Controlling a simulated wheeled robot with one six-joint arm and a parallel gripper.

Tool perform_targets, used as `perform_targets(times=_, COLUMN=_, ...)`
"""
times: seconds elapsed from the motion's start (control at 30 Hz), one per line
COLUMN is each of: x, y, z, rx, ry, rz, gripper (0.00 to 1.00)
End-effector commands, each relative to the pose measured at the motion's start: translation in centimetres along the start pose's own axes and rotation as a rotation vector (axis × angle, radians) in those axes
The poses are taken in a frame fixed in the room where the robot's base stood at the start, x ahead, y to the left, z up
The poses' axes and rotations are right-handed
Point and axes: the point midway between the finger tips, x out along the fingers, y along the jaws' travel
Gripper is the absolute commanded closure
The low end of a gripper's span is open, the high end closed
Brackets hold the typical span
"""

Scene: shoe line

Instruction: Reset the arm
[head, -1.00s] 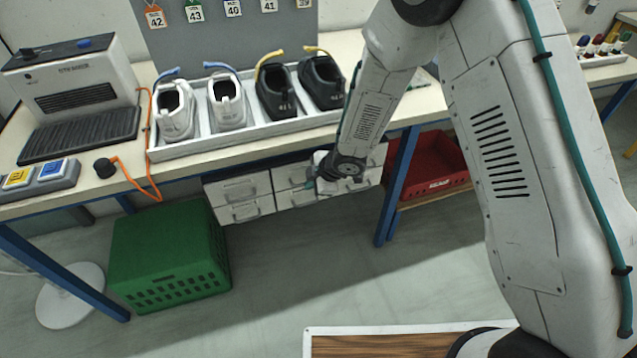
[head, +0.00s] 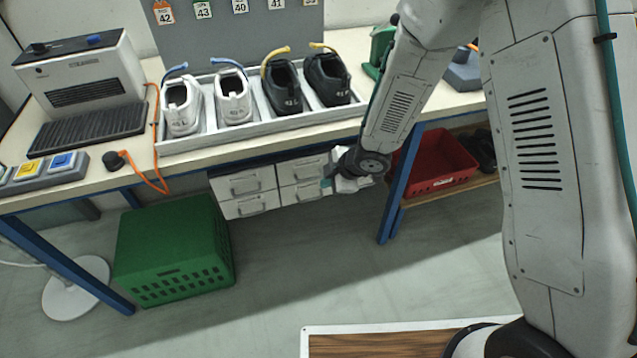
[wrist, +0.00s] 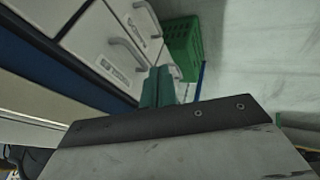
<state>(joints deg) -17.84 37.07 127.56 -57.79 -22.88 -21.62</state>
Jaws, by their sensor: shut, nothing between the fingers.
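My gripper (head: 327,184) shows at the end of my arm in the head view, in front of the drawer unit under the bench. Its fingers are small and partly hidden there by my wrist. In the wrist view the two green fingertips (wrist: 166,88) are close together with nothing held between them. The grey drawers (wrist: 110,45) are close beside the gripper on the left of that view. I cannot tell from the frames whether the fingers touch the drawer fronts.
The bench (head: 230,152) carries a tray (head: 200,142) with two white and two black shoes. A green crate (head: 175,250) stands on the floor below. A red bin (head: 437,165) sits on a shelf right of the blue leg.

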Motion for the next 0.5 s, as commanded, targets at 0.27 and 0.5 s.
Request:
perform_targets(times=0.27, x=-4.8, y=-0.1, z=-0.8, rx=-0.011, ry=0.006, rz=-0.003, gripper=1.0)
perform_targets(times=0.5, x=-6.3, y=-0.2, z=-0.6, rx=-0.009, ry=0.005, rz=-0.005, gripper=1.0)
